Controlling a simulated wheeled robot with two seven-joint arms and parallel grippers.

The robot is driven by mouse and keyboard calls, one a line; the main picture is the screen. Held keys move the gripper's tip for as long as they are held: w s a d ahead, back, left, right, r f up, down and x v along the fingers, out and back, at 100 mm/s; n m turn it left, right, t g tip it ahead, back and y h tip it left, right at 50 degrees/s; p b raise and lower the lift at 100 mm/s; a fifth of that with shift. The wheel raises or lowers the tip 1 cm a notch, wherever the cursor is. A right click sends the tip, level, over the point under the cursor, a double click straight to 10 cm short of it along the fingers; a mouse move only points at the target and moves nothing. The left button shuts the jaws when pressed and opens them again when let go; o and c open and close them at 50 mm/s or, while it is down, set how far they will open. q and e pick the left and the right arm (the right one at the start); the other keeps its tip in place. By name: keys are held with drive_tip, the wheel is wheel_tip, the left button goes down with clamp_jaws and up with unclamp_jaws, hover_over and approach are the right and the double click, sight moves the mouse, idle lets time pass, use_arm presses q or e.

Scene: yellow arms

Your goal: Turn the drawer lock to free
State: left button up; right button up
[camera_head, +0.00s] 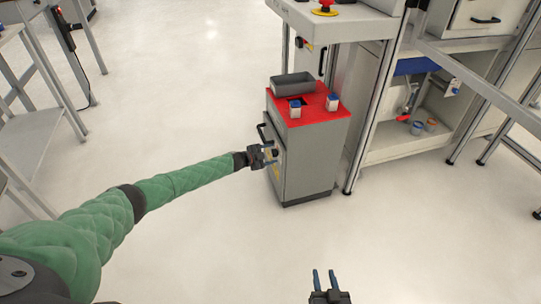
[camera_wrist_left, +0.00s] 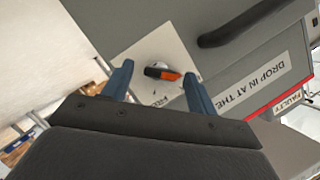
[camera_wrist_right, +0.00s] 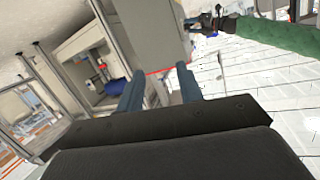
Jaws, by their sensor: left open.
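The grey drawer cabinet (camera_head: 308,165) with a red top stands right of centre in the head view. In the left wrist view the drawer lock (camera_wrist_left: 162,71) is a round silver lock with an orange and black knob on a pale plate (camera_wrist_left: 140,55). Part of a word beginning "FREE" shows on the plate beneath it. My left gripper (camera_head: 270,155) is at the cabinet front. In its wrist view the open fingers (camera_wrist_left: 158,85) stand on either side of the knob; I cannot tell whether they touch it. My right gripper (camera_head: 325,279) is open and empty, low in the head view.
A black drawer handle (camera_wrist_left: 245,24) is close to the lock. A grey bin (camera_head: 292,84) and two small blue-and-white items sit on the red top (camera_head: 318,108). A workbench with shelves (camera_head: 400,140) stands to the right. The floor (camera_head: 180,100) left of the cabinet is clear.

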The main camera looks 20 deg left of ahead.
use_arm(q)
drive_tip(key=shift+w+d, duration=0.1)
use_arm(e)
drive_tip(key=shift+w+r, duration=0.1)
drive_tip(key=shift+r, duration=0.25)
use_arm(q)
drive_tip(key=shift+c, duration=0.2)
drive_tip(key=c, duration=0.9)
drive_tip(key=shift+f, duration=0.1)
drive_tip(key=shift+c, duration=0.2)
